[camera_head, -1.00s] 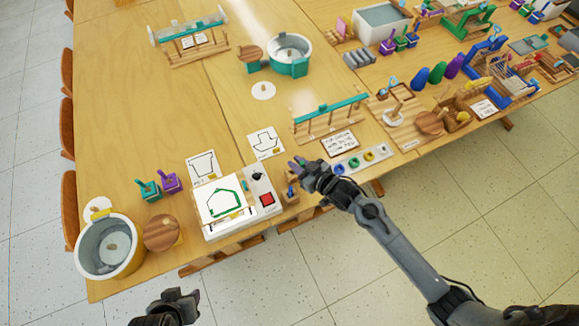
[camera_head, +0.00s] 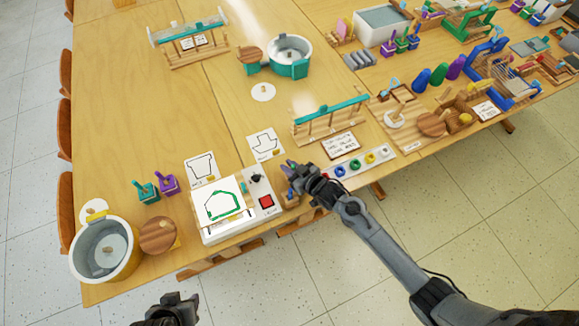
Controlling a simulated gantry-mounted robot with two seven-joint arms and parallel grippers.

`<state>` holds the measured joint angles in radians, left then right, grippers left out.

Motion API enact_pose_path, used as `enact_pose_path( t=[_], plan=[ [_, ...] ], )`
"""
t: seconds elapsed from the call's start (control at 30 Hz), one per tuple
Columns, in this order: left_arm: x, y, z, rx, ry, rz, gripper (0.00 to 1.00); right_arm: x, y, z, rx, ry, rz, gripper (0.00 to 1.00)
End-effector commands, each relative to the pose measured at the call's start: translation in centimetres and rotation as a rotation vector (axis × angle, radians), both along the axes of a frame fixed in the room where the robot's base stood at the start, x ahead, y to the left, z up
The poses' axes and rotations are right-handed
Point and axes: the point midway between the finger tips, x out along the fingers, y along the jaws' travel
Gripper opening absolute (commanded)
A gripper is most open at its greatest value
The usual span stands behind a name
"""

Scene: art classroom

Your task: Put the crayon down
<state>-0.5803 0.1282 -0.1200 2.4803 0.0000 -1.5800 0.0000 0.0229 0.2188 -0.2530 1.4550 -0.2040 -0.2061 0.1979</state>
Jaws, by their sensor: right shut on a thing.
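My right gripper (camera_head: 296,172) is over the table's front edge, just right of the drawing board. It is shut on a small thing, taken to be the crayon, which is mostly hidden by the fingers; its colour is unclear. A small wooden block (camera_head: 291,200) with a bluish piece in it sits below and left of the gripper, partly covered. The drawing board (camera_head: 208,238) carries white paper with a green house-like outline (camera_head: 225,206). My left gripper (camera_head: 180,305) is low in the picture, off the table's front edge; its fingers are too unclear to judge.
A control panel with a red button (camera_head: 266,202) and black knob stands beside the paper. Outline cards (camera_head: 201,167) lie behind it. A tray of colored rings (camera_head: 384,153) and a wooden frame with teal bar (camera_head: 335,107) are to the right. Table middle left is clear.

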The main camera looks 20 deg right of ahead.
Motion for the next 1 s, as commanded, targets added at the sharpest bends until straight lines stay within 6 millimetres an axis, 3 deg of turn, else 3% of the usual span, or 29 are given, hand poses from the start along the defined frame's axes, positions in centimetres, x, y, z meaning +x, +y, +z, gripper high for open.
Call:
enact_pose_path(
  t=[0.2, 0.23, 0.4, 0.77, 1.0],
  plan=[
    [0.0, 0.0, -0.2, -0.001, 0.0, 0.001, 0.39, 0.0, 0.0, -0.4, 0.0, 0.001, 0.0, 0.0],
    [0.0, 0.0, -0.2, -0.001, 0.0, 0.001, 0.39, 0.0, 0.0, -0.3, 0.0, 0.0, 0.0, 0.2],
    [0.0, -0.2, -0.1, -0.007, 0.0, 0.004, 0.39, 0.0, 0.0, -0.3, 0.0, 0.0, 0.0, 0.43],
    [0.0, -0.3, 0.2, -0.014, 0.0, 0.009, 0.39, -0.1, 0.0, 0.2, 0.0, 0.0, 0.001, 0.43],
    [0.0, -0.2, 0.9, -0.009, 0.0, 0.006, 0.39, -2.8, -1.1, 1.3, -0.002, 0.002, 0.002, 0.43]
  ],
)
